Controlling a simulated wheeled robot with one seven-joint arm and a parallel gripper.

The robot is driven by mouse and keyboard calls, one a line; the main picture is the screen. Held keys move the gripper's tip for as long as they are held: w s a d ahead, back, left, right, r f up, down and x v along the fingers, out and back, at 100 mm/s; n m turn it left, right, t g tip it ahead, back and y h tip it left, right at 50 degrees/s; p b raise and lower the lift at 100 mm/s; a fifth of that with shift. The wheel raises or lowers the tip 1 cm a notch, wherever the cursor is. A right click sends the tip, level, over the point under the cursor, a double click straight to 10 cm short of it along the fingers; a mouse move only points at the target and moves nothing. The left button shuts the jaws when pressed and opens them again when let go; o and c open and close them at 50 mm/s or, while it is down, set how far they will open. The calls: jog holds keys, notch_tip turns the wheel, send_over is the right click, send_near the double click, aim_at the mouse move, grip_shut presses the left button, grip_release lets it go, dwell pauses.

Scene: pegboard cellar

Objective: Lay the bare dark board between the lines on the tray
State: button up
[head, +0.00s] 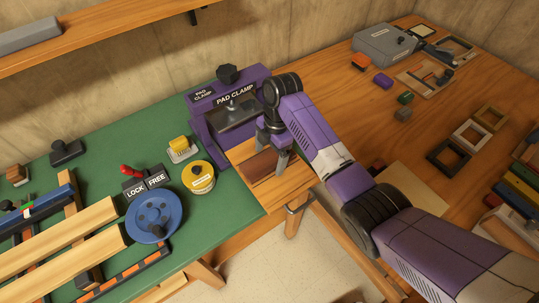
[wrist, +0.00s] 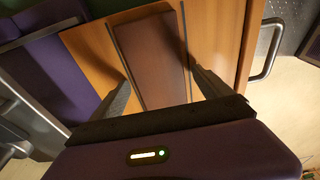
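The dark board (head: 260,164) is a bare, reddish-brown slab over the light wooden tray (head: 272,195), in front of the purple pad clamp. In the wrist view the board (wrist: 150,60) lies lengthwise between my two fingers, with orange wood of the tray (wrist: 88,45) on its left and right. A thin dark line runs along its left edge; a darker strip runs along its right. My gripper (head: 273,157) points down, one finger on each side of the board. In the wrist view my gripper (wrist: 160,72) has its fingertips close to both edges; whether they touch is unclear.
The purple pad clamp (head: 235,98) stands right behind the tray. A yellow tin (head: 199,178), a blue handwheel (head: 152,219) and a lock/free lever (head: 146,185) stand to the left on the green mat. Frames and small blocks lie on the right bench. Open floor lies in front.

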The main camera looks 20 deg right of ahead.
aim_at(274, 157)
notch_tip(274, 157, up, 12)
jog(key=d+p, duration=0.1)
jog(key=shift+w+d, duration=0.15)
jog(key=shift+d, duration=0.25)
jog(key=shift+w, duration=0.1)
dwell(0.6)
